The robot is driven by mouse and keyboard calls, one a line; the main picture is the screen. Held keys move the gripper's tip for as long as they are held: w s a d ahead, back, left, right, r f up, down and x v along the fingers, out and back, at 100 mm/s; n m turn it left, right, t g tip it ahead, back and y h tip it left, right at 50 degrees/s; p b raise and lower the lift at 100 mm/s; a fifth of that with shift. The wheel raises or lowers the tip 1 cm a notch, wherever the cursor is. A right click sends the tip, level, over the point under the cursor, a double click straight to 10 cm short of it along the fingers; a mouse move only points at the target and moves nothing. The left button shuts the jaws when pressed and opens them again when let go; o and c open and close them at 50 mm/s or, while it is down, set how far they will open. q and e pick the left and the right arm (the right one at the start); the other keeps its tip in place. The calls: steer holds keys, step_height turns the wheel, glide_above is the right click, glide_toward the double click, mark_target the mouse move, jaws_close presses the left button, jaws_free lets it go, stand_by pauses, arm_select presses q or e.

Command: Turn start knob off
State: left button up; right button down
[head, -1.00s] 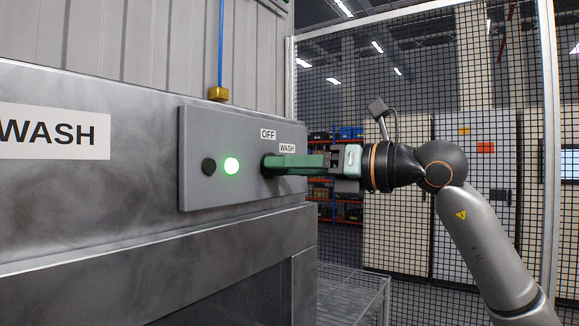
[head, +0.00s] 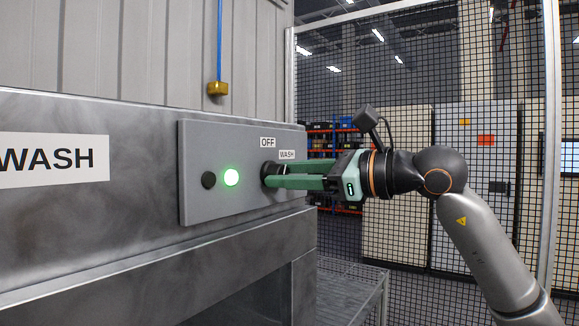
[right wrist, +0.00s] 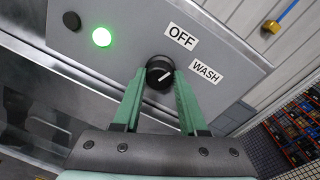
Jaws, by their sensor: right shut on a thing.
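The start knob (right wrist: 158,68) is black and round with a white pointer line, on the grey control panel (head: 225,150). In the right wrist view its pointer slants toward the upper right; I cannot tell exactly which label it faces. The OFF label (head: 268,142) and the WASH label (head: 287,155) sit above the knob in the head view. My right gripper (head: 272,175) has green fingers shut on the knob, one on each side. In the head view the fingers mostly hide the knob. My left gripper is not in view.
A lit green lamp (head: 231,177) and a black button (head: 208,180) are left of the knob. A yellow block hangs on a blue cable (head: 218,88) above the panel. A mesh fence (head: 420,80) stands behind my right arm.

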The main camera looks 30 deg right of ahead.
steer(key=shift+n+p, duration=0.6)
steer(key=shift+n, duration=1.2)
steer(key=shift+h, duration=0.3)
steer(key=shift+c, duration=2.2)
jaws_free()
steer(key=f+b+v, duration=0.1)
steer(key=b+v, duration=0.2)
steer(key=v, duration=0.9)
steer(key=shift+s+d+r+b, duration=0.15)
steer(key=shift+s+r+b, duration=0.15)
steer(key=shift+r, duration=0.2)
